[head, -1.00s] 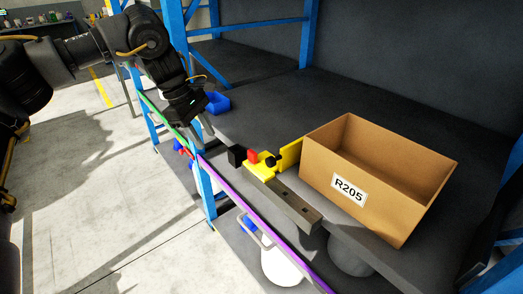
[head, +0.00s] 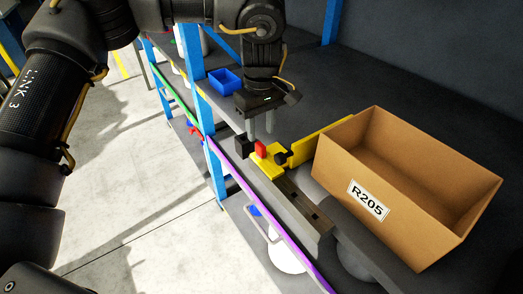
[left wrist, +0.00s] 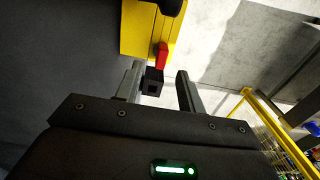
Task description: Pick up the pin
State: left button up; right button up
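A yellow fixture (head: 270,166) sits at the shelf's front edge, carrying a small red piece (head: 261,149), a black cube (head: 242,146) and a black knob (head: 281,158). I cannot tell for sure which of these is the pin. My left gripper (head: 261,125) points down just above the fixture, fingers apart. In the left wrist view, the black cube (left wrist: 152,80) shows between the open fingers (left wrist: 158,84), nearer the left one, with the red piece (left wrist: 161,56) and yellow fixture (left wrist: 150,30) beyond. No grip shows. My right gripper is out of view.
An open cardboard box (head: 408,190) labelled R205 stands on the shelf just right of the fixture. A blue bin (head: 226,80) lies farther back. A blue rack post (head: 206,125) stands left of the gripper. A dark bar (head: 303,213) runs along the front edge.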

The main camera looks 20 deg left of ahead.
aim_at(261, 144)
pick_arm(q)
jog(key=shift+a+f, duration=0.1)
jog(key=shift+f, duration=0.3)
jog(key=shift+a+f, duration=0.1)
jog(key=shift+s+f, duration=0.15)
jog(key=shift+f, duration=0.1)
notch_tip(261, 144, down, 5)
jog(key=shift+r+p, duration=0.2)
jog(key=shift+p, duration=0.6)
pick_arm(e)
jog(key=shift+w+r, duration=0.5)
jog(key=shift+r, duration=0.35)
pick_arm(q)
jog(key=shift+d, duration=0.2)
grip_shut()
